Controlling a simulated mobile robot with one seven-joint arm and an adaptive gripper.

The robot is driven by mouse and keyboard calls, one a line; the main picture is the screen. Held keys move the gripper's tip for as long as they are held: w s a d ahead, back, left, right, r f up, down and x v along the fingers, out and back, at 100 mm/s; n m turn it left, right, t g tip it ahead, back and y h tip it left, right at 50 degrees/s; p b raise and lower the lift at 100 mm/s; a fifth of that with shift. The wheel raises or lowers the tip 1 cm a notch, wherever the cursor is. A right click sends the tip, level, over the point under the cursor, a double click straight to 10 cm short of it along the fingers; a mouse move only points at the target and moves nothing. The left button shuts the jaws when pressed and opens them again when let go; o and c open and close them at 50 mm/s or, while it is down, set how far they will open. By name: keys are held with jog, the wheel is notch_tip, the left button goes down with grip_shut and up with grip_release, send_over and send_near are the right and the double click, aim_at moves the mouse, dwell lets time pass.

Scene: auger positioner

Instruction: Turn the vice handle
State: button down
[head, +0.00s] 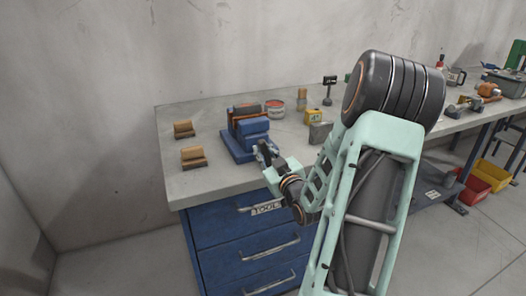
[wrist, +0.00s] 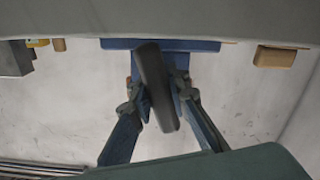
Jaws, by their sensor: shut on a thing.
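The blue vice (head: 237,145) stands near the front edge of the workbench, with brown-orange material between its jaws. My gripper (head: 268,155) is at the vice's front, by the bench edge. In the wrist view, a dark grey bar, the vice handle (wrist: 155,85), lies slightly tilted between the two fingers of my gripper (wrist: 160,92). The fingers are shut on it from both sides. Blue parts of the vice (wrist: 204,45) show behind the handle. In the head view my gripper and wrist hide most of the handle.
The grey workbench (head: 195,190) has blue drawers (head: 250,228) below. Two wooden blocks (head: 193,157) (head: 184,129) lie left of the vice. A red-and-white can (head: 275,108) and a yellow block (head: 313,117) stand behind it. The left bench corner is clear.

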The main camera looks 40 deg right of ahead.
aim_at(267, 155)
jog(key=c, duration=0.8)
grip_release()
jog(key=v, duration=0.7)
jog(key=shift+s+a, duration=0.1)
jog(key=shift+s, duration=0.2)
jog(key=shift+c, duration=0.7)
